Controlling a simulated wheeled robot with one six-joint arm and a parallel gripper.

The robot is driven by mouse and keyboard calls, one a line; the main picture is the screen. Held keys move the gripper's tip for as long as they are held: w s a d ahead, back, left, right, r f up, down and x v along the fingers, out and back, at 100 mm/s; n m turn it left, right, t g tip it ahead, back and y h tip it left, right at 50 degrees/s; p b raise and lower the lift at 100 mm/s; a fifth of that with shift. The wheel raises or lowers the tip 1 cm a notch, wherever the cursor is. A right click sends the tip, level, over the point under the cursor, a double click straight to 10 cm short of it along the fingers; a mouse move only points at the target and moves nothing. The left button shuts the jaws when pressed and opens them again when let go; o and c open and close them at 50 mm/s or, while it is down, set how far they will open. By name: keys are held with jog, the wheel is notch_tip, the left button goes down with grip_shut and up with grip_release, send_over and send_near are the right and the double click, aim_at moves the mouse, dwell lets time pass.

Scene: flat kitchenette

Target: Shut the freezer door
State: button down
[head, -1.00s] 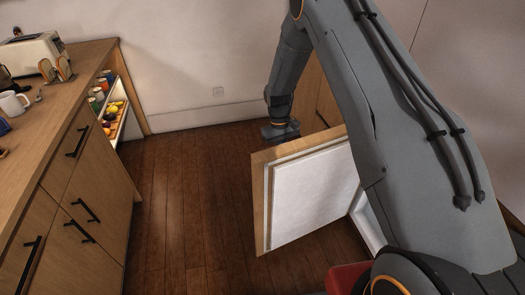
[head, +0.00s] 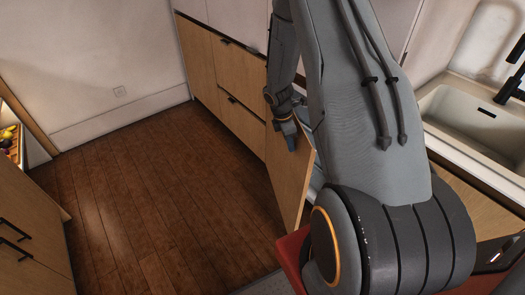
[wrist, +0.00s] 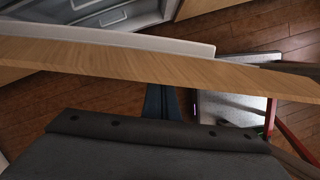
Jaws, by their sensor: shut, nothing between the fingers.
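The freezer door (head: 290,185) stands partly open in the head view, its plain wooden outer face towards the open floor. In the wrist view its wooden edge (wrist: 150,65) runs across the picture, with the white inner liner (wrist: 110,35) along its far side. The freezer's pale interior (wrist: 105,17) shows beyond at the top. My gripper (head: 288,132) is at the door's upper edge, on the outer-face side. Its shut, empty fingers (wrist: 161,102) point down beside the door; I cannot tell whether they touch it. My arm hides much of the freezer opening in the head view.
Wooden cabinets with black handles (head: 228,70) line the wall behind the door. A sink (head: 475,115) is set in the counter at right. Another cabinet (head: 30,240) stands at left. The wooden floor (head: 150,190) between is clear.

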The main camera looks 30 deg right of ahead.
jog(key=s+d, duration=0.1)
jog(key=d, duration=1.3)
jog(key=shift+s+d, duration=0.2)
jog(key=shift+s, duration=0.15)
jog(key=s+a+r+b, duration=0.1)
jog(key=a+r+b, duration=0.1)
jog(key=a+r, duration=0.4)
jog(key=v, duration=0.3)
jog(key=shift+s+d+r, duration=0.15)
jog(key=shift+s+r, duration=0.05)
jog(key=shift+r, duration=0.2)
